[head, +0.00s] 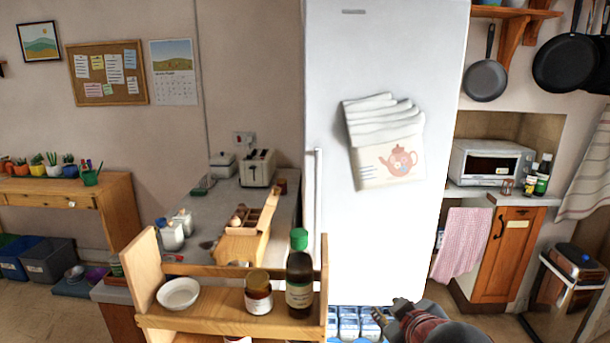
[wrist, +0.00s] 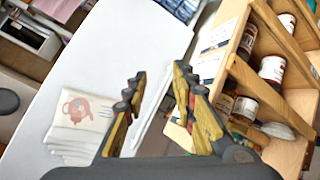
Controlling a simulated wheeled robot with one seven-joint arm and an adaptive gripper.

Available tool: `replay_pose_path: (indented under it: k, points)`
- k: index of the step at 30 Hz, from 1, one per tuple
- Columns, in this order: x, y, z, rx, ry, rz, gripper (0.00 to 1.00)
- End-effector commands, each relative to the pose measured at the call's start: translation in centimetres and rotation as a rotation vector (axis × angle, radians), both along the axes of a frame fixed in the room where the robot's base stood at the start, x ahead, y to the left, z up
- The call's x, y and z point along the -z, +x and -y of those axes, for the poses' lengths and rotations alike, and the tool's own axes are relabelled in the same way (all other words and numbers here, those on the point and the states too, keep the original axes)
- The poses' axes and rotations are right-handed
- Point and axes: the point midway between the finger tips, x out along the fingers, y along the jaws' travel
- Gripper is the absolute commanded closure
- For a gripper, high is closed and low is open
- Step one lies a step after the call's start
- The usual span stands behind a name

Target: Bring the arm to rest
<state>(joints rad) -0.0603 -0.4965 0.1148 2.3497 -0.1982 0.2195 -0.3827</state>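My gripper (head: 388,312) shows at the bottom of the head view, in front of the lower part of the white fridge (head: 385,240). In the wrist view my gripper (wrist: 157,88) has its two yellow-and-black fingers spread apart with nothing between them. The fridge door (wrist: 110,50) lies behind the fingers there. My arm comes in from the bottom right in the head view, and much of it is out of frame.
A wooden shelf rack (head: 200,322) stands left of my gripper, holding a white bowl (head: 178,293), a jar (head: 258,292) and a dark bottle (head: 299,275). Blue-and-white packs (head: 350,322) sit low by the fridge. A wooden cabinet (head: 506,255) stands to the right.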

Motion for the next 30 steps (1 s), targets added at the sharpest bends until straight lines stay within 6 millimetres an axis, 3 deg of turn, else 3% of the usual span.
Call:
replay_pose_path:
  k: [4, 7, 12, 14, 16, 21, 30]
  points:
    - [4.0, -3.5, 0.7, 0.12, 0.104, -0.177, 0.73]
    - [5.7, -8.4, 1.2, 0.249, 0.202, -0.324, 0.73]
    - [5.2, -16.9, 1.4, 0.433, 0.347, -0.492, 0.73]
    - [4.6, -18.7, 1.3, 0.46, 0.376, -0.511, 0.73]
    - [3.6, -19.7, 1.3, 0.466, 0.393, -0.503, 0.73]
    - [1.8, -20.0, 1.6, 0.466, 0.406, -0.456, 0.73]
    - [2.0, -19.9, 1.7, 0.466, 0.405, -0.455, 0.73]
